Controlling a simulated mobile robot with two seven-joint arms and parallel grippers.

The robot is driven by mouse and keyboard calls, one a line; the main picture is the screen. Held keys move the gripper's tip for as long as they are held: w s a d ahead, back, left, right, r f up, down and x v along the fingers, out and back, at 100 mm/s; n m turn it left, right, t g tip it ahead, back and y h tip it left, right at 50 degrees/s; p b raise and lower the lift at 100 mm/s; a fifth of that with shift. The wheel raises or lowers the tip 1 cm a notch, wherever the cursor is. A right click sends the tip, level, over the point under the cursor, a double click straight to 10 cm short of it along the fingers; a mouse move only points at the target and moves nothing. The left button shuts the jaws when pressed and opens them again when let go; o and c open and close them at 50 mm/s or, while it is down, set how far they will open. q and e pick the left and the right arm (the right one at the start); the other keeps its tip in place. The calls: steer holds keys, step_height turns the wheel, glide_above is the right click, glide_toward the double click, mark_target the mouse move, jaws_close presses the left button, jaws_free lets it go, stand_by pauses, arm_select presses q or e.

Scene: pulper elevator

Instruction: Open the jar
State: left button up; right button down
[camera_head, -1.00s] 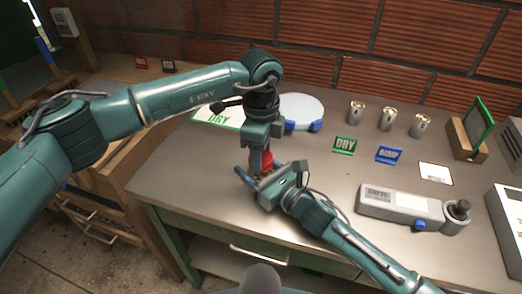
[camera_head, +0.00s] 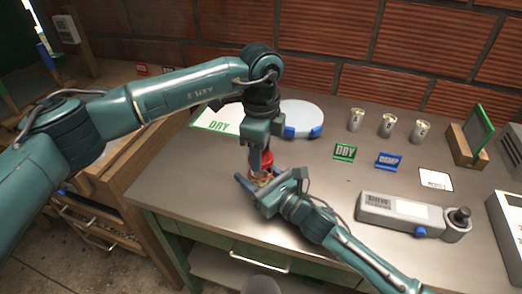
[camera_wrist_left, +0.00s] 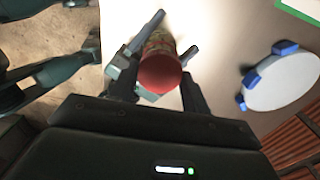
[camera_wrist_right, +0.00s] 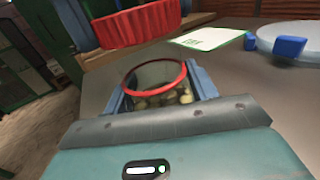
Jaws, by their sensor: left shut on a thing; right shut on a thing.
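The jar (camera_wrist_right: 140,101) is clear with a red ring at its mouth and pale beans inside. In the right wrist view its mouth is uncovered. My right gripper (camera_head: 259,184) is shut on the jar's body, just above the table's front left part. The ribbed red lid (camera_wrist_right: 138,24) is above the mouth with a gap between them. My left gripper (camera_head: 261,157) points down and is shut on the lid, which also shows in the left wrist view (camera_wrist_left: 160,74). In the head view the fingers hide most of the jar.
The steel table (camera_head: 320,190) carries a white round scale-like plate (camera_head: 300,113), a DRY card (camera_head: 218,122), small green and blue signs, several metal cups and a grey handheld device (camera_head: 400,212). A brick wall stands behind. The table's front edge is close to the jar.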

arm_select(q)
steer(key=shift+r, duration=1.9)
arm_select(e)
steer(key=shift+c, duration=2)
jaws_free()
